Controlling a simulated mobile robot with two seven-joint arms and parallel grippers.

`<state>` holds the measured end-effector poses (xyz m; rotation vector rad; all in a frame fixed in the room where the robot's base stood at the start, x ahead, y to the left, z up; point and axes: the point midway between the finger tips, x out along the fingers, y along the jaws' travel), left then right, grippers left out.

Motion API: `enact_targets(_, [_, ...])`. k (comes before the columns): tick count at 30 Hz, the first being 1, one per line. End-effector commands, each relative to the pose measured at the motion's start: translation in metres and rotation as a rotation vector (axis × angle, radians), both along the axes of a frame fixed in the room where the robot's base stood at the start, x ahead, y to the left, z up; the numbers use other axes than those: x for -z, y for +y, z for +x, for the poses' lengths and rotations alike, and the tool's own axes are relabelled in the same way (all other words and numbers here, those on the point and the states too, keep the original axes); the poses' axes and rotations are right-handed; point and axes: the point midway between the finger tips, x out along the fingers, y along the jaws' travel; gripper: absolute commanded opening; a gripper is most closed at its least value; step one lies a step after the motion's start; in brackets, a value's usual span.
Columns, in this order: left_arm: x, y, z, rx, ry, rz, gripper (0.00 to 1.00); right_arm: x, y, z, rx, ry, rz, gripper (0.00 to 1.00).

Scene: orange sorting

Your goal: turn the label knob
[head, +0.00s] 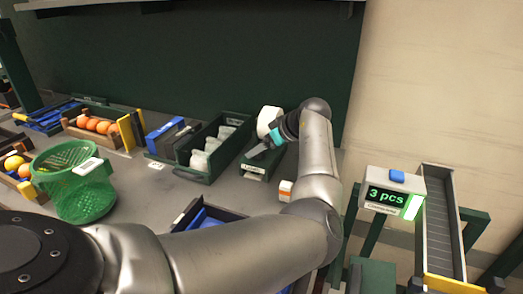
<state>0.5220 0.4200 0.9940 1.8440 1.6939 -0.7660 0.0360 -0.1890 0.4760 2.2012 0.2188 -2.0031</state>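A dark green unit (258,170) with a small pale label on its front stands on the table right of centre. A white rounded part, like a label roll (268,120), shows at its back. I cannot make out a separate knob; my gripper covers part of this area. My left arm comes in from the lower left and bends back over the table. My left gripper (256,150), with a teal part near its wrist, points down-left at the top of the unit. I cannot tell whether it touches it or how its fingers stand. My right gripper is not in view.
A green bin (201,164) with pale packets stands left of the unit. A green mesh basket (70,196) stands at the left, near trays of oranges (97,124). A small orange-and-white box (285,187) lies close to my forearm. A counter display (391,195) reads "3 pcs" beside a chute (442,225).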

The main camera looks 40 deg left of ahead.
Motion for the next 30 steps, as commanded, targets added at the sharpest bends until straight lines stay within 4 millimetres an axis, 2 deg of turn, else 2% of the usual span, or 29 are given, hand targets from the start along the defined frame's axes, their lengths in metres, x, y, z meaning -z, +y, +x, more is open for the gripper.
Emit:
enact_targets(11, [0.005,0.0058,0.0007,-0.001,-0.002,0.0,0.82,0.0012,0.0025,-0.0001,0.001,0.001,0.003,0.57])
enact_targets(12, [0.005,0.0058,0.0007,-0.001,-0.002,0.0,0.79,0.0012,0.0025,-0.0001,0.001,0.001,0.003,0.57])
enact_targets(30, [0.005,0.0054,0.0005,-0.001,-0.001,0.0,0.12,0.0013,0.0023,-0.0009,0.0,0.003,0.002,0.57])
